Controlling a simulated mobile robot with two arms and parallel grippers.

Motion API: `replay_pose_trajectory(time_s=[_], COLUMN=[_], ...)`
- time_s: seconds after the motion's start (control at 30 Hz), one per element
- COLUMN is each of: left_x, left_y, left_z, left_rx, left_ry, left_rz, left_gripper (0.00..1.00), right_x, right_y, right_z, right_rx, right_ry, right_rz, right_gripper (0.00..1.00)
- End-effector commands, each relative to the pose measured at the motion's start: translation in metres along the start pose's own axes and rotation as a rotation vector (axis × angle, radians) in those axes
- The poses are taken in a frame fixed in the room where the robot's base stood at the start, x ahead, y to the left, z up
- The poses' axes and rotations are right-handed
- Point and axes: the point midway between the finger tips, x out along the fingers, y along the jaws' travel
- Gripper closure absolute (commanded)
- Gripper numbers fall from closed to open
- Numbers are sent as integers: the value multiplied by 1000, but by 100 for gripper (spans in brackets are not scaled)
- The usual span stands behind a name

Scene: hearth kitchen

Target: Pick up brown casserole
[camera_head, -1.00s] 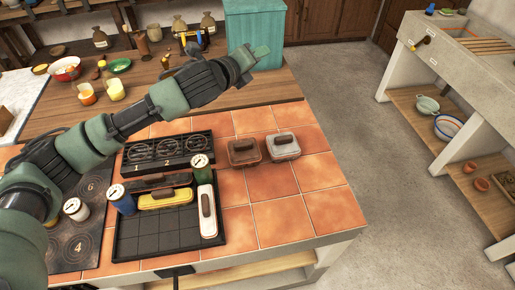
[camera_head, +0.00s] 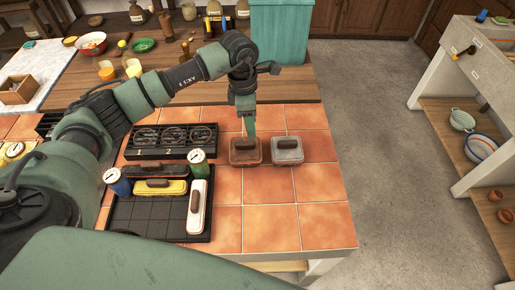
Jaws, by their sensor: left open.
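My right gripper is not in view.
A dark burner plate (camera_head: 172,140) lies left, and a black tray (camera_head: 155,221) with long lidded dishes and canisters lies front left. A teal box (camera_head: 281,32) stands behind. Tiles in front are clear.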

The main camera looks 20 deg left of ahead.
Motion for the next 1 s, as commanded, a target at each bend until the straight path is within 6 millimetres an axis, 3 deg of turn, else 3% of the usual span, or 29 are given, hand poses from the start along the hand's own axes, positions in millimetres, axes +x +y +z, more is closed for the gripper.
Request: replay_pose_trajectory(time_s=[0.1, 0.2, 0.7, 1.0], left_x=[1, 8, 71, 77], left_y=[7, 7, 3, 4], left_z=[-23, -28, -31, -31], left_rx=[-38, -45, -42, -39], left_ry=[90, 106, 101, 100], left_rz=[22, 24, 23, 25], left_gripper=[56, 56, 56, 56], right_x=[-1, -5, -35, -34], right_y=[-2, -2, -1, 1], right_z=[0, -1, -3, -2], right_rx=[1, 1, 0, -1], right_ry=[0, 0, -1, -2], right_rz=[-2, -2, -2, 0], right_gripper=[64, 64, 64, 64])
